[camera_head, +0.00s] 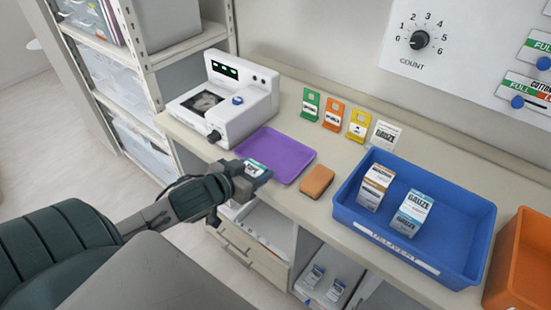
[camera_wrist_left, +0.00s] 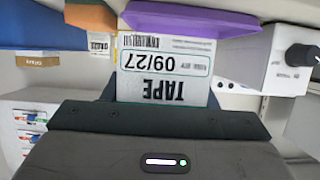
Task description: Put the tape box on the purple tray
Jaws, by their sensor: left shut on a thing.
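The tape box (camera_head: 257,170) is a small white box with a teal edge, held in my left gripper (camera_head: 243,180). In the left wrist view the tape box (camera_wrist_left: 162,72) shows its label upside down, with "TAPE" and "09/27". My left gripper (camera_wrist_left: 160,115) is shut on it. The purple tray (camera_head: 282,148) lies flat and empty on the counter. The tape box is at the tray's near-left side in the head view; whether it overlaps the tray's rim I cannot tell. The purple tray (camera_wrist_left: 190,20) also shows behind the box in the wrist view. My right gripper is not in view.
An orange sponge-like block (camera_head: 317,182) lies just right of the tray. A white device (camera_head: 245,105) stands left of the tray. Coloured cards (camera_head: 334,114) stand behind.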

